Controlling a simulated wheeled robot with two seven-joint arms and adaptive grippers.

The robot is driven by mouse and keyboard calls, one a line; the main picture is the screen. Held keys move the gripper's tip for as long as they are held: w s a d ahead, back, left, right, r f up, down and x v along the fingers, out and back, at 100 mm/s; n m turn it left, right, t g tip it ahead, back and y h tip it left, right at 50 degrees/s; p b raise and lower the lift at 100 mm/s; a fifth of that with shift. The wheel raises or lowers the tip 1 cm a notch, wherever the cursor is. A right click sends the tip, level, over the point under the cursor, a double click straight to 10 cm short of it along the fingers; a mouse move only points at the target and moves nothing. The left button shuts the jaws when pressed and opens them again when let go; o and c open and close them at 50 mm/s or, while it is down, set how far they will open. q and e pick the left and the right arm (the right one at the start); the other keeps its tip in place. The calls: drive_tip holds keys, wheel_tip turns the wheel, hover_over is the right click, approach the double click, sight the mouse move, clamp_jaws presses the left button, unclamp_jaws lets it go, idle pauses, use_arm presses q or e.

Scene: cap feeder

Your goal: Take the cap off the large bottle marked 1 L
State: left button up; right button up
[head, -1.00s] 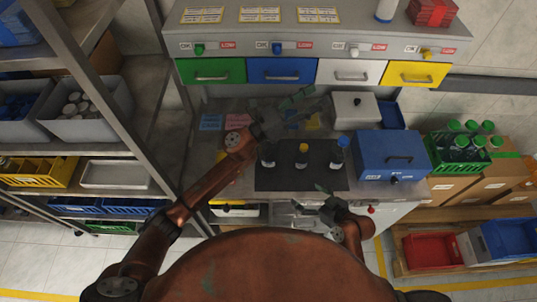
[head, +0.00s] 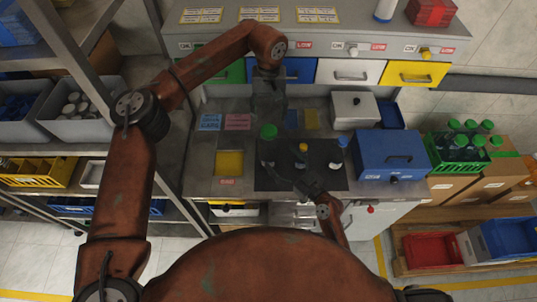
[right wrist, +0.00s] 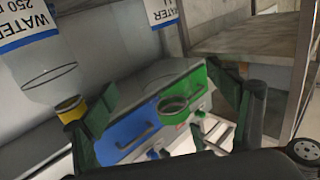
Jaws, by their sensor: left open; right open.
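The large 1 L bottle stands at the left of the black mat (head: 330,181), its green cap (head: 269,131) on top. In the right wrist view its 1 L label (right wrist: 163,12) and green cap (right wrist: 173,106) show, the picture tilted upside down. My right gripper (head: 297,180) is open near the bottles; in its wrist view the cap appears between the two dark green fingers, with no contact to be seen. My left gripper (head: 268,103) is open and empty above the back of the worktop, behind the bottle. Its fingertips are hard to make out.
A yellow-capped 250 ml bottle (head: 303,149) and a blue-capped bottle (head: 342,143) stand right of the large one. A blue box (head: 390,158) stands further right. Coloured drawers (head: 345,72) line the back. A yellow square (head: 229,163) lies at the left.

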sight(269, 130)
drive_tip(key=x, duration=0.7)
drive_tip(key=shift+w+a, duration=0.15)
drive_tip(key=shift+w, duration=0.1)
drive_tip(key=c, duration=2)
use_arm(q)
drive_tip(key=shift+m, duration=0.5)
use_arm(e)
drive_tip(key=shift+c, duration=0.9)
use_arm(q)
drive_tip(key=m, duration=0.3)
use_arm(e)
clamp_jaws()
use_arm(q)
drive_tip(key=shift+f+m, duration=0.3)
drive_tip(key=shift+f, duration=3.7)
drive_tip(key=shift+c, duration=0.4)
